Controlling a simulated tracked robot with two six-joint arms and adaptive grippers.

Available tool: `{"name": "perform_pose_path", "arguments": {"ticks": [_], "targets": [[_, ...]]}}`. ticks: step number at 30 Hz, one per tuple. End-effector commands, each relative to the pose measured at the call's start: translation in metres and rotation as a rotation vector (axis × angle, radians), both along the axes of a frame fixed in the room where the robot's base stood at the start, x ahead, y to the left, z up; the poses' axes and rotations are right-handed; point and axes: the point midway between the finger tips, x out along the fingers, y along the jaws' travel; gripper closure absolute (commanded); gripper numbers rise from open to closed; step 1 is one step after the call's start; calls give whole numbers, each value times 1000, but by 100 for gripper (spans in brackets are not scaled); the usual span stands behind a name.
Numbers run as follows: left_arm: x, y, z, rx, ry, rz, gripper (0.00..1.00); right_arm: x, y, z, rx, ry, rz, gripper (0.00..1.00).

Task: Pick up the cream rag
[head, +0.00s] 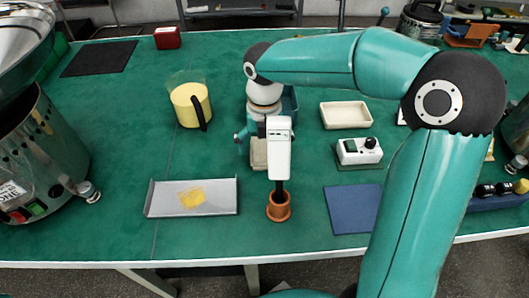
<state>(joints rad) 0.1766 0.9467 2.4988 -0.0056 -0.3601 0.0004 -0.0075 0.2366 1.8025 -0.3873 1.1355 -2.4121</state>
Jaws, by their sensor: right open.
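A small cream patch (259,156), which looks like the cream rag, lies on the green table just below my right gripper. It is partly hidden by the gripper and by a white upright tool in front. My right gripper (252,141) points down over it, open. One teal finger shows at the left; the other is mostly hidden behind the white tool. I cannot tell whether the fingers touch the rag. My left gripper is not in view.
The white tool (279,150) stands in a terracotta cup (279,212) close in front of the gripper. A metal tray (166,207) with a yellow piece, a yellow jug (184,105), a cream dish (346,125) and a white device (350,154) stand around.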

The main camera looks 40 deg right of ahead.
Motion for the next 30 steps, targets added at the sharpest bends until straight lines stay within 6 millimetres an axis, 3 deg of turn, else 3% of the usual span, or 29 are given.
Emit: {"name": "perform_pose_path", "arguments": {"ticks": [6,15,18,30], "targets": [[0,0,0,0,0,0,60,0,0,0,0,0,1,4],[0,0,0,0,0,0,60,1,1,0,0,0,2,54],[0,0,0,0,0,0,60,1,1,0,0,0,2,66],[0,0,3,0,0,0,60,1,1,8,0,-2,3,66]]}}
